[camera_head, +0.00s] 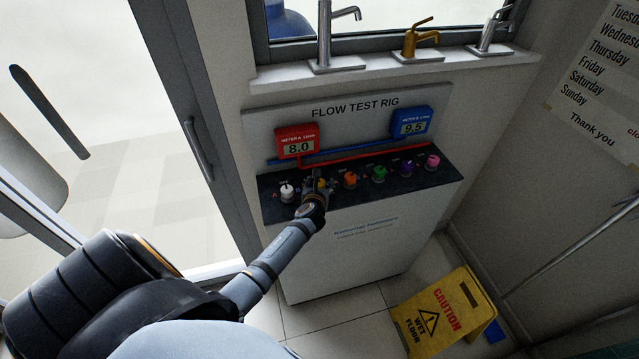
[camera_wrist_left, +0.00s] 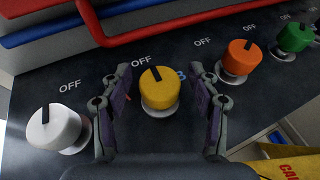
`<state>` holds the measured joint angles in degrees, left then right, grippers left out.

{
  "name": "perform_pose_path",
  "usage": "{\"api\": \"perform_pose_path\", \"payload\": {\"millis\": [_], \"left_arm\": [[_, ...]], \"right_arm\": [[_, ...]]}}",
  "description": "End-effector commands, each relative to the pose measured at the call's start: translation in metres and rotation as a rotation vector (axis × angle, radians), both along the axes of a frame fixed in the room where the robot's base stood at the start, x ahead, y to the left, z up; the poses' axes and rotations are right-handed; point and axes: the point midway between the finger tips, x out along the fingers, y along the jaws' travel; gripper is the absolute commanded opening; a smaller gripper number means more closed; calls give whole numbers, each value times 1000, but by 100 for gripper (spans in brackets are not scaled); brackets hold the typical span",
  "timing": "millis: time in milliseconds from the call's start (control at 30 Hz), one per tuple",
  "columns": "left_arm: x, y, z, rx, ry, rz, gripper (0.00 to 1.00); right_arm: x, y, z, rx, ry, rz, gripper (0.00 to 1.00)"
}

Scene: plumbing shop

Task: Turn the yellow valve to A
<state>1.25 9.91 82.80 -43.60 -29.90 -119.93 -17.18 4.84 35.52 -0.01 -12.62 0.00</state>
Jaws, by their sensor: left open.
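The yellow valve (camera_wrist_left: 160,90) is a round knob with a black pointer mark on the dark top of the flow test rig. In the left wrist view its mark points up and slightly left, towards the label OFF; a blue B shows to its right. The A label cannot be seen. My left gripper (camera_wrist_left: 163,100) is open, with one finger on each side of the yellow knob and visible gaps between. In the head view the left gripper (camera_head: 317,188) largely covers the yellow valve. My right gripper is not in view.
A white knob (camera_wrist_left: 54,127) stands left of the yellow one, an orange knob (camera_wrist_left: 239,57) and a green knob (camera_wrist_left: 294,35) to the right. Red meter A (camera_head: 297,144) reads 8.0; blue meter B (camera_head: 411,122) reads 9.5. A yellow caution sign (camera_head: 437,311) stands on the floor.

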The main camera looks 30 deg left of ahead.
Motion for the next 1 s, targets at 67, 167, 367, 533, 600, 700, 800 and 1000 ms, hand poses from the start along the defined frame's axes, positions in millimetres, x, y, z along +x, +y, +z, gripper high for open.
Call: {"api": "perform_pose_path", "payload": {"millis": [67, 167, 367, 533, 600, 700, 800, 1000], "left_arm": [[1, 1, -1, 0, 0, 0, 61], [1, 1, -1, 0, 0, 0, 61], [1, 1, 0, 0, 0, 0, 46], [1, 1, -1, 1, 0, 0, 23], [1, 1, -1, 1, 0, 0, 14], [1, 1, -1, 1, 1, 1, 6], [1, 1, -1, 0, 0, 6, 6], [2, 0, -2, 0, 0, 61, 6]], "right_arm": [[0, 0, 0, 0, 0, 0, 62], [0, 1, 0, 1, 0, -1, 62], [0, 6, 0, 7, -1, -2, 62], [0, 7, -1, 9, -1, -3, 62], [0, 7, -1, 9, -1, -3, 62], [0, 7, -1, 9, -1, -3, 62], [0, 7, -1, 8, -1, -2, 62], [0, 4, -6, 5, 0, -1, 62]]}}
